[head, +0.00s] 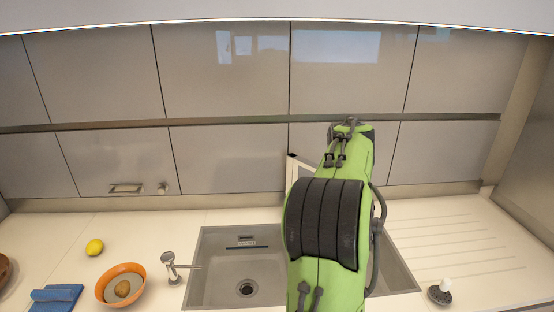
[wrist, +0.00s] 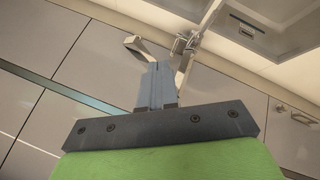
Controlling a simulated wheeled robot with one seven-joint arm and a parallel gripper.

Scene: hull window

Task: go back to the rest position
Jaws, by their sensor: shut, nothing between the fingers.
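My green and black arm (head: 325,225) rises in front of the sink and covers its right part in the head view. My gripper is not clearly visible there. In the wrist view my gripper (wrist: 158,85) shows with its two grey fingers together and nothing between them. A metal fitting (wrist: 185,45) shows just beyond the fingertips. I cannot tell from this view how far apart they are.
The sink (head: 208,270) is set in a pale counter, with a tap (head: 170,267) on its left. A lemon (head: 95,247), an orange bowl (head: 133,270) and a blue cloth (head: 56,298) lie left. A dark brush (head: 439,294) stands right.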

